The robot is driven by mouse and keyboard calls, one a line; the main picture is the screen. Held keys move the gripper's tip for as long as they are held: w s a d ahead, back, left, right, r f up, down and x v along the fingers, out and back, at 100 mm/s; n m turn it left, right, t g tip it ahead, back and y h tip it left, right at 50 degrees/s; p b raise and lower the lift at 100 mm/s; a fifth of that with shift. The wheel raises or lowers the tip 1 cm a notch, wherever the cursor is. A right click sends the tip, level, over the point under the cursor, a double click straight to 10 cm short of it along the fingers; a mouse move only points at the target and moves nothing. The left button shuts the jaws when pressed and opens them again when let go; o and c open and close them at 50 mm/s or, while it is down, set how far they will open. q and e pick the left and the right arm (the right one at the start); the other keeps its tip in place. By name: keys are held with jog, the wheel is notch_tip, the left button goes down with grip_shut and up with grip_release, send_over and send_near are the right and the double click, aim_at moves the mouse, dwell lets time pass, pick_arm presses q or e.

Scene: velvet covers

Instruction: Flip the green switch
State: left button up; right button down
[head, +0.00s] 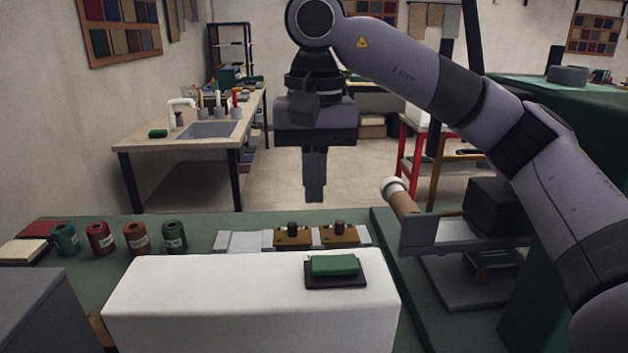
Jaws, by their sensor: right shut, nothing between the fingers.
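The green switch (334,265) is a green rocker on a black base (336,281). It sits near the right end of the top of a white block (230,300) in the foreground. My right gripper (315,198) hangs pointing down above and beyond the switch, a little to its left in the picture. Its fingers are together and empty, apart from the switch. My left gripper is not in view.
Spools (135,237) stand on the green bench left of the block. Two brown blocks with dark knobs (292,236) sit behind the white block. A machine with a wooden roller (402,198) stands to the right. Air above the white block is clear.

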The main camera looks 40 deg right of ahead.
aim_at(312, 263)
notch_tip(312, 263, down, 10)
jog(key=shift+f, duration=0.2)
dwell(0.4)
jog(key=shift+w+a+f+b, duration=0.1)
jog(key=shift+f+b, duration=0.3)
jog(key=shift+b, duration=0.2)
jog(key=shift+r, duration=0.3)
jog(key=shift+r+p, duration=0.65)
jog(key=shift+r, duration=0.1)
